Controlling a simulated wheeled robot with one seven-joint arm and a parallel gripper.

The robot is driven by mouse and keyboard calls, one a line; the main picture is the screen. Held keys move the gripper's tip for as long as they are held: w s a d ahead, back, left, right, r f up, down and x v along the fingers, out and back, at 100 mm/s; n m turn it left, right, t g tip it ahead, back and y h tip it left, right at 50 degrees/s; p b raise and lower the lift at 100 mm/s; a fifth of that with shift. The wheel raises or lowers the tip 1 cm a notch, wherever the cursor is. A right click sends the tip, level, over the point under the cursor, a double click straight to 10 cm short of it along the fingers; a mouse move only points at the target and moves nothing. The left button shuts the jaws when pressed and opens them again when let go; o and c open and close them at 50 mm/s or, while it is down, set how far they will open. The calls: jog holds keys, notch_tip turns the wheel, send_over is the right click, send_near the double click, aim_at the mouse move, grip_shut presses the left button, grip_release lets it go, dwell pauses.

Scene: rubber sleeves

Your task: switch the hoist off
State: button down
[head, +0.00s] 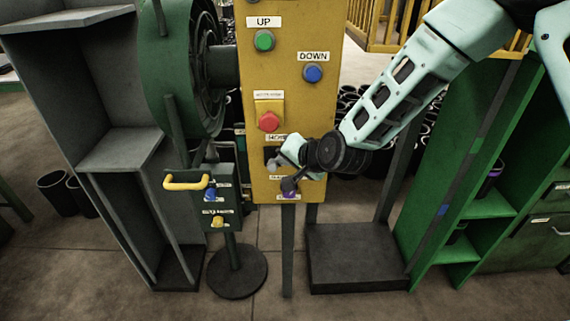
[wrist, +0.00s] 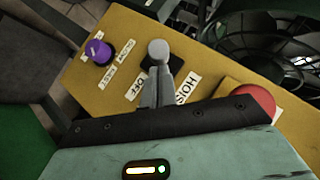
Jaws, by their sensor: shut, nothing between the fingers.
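The hoist switch is a small lever with a pale round tip on a dark plate. It shows in the wrist view (wrist: 158,50), with a HOIST label on its right and an OFF label at its lower left. In the head view it sits low on the yellow panel (head: 287,85), partly hidden by my gripper. My gripper (head: 279,161) is in front of the panel at the switch. Its grey fingers (wrist: 157,88) are shut and empty, with their tips close to the lever. I cannot tell whether they touch it, nor which setting the lever is in.
A purple knob (wrist: 98,51) is below the switch on the panel, and a red button (head: 268,121) is above it. Green (head: 264,40) and blue (head: 313,73) buttons are higher. A fan (head: 188,70) and a control box (head: 213,205) with a yellow handle stand left.

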jog(key=f+t+b, duration=0.1)
jog(key=b, duration=0.3)
jog(key=s+f+n+t+b, duration=0.1)
jog(key=t+b, duration=0.1)
jog(key=b, duration=0.3)
jog(key=shift+f+y+b, duration=0.25)
jog(key=shift+y+b, duration=0.05)
jog(key=shift+y, duration=0.1)
jog(key=shift+r, duration=0.1)
jog(key=shift+r+p, duration=0.5)
jog(key=shift+r, duration=0.2)
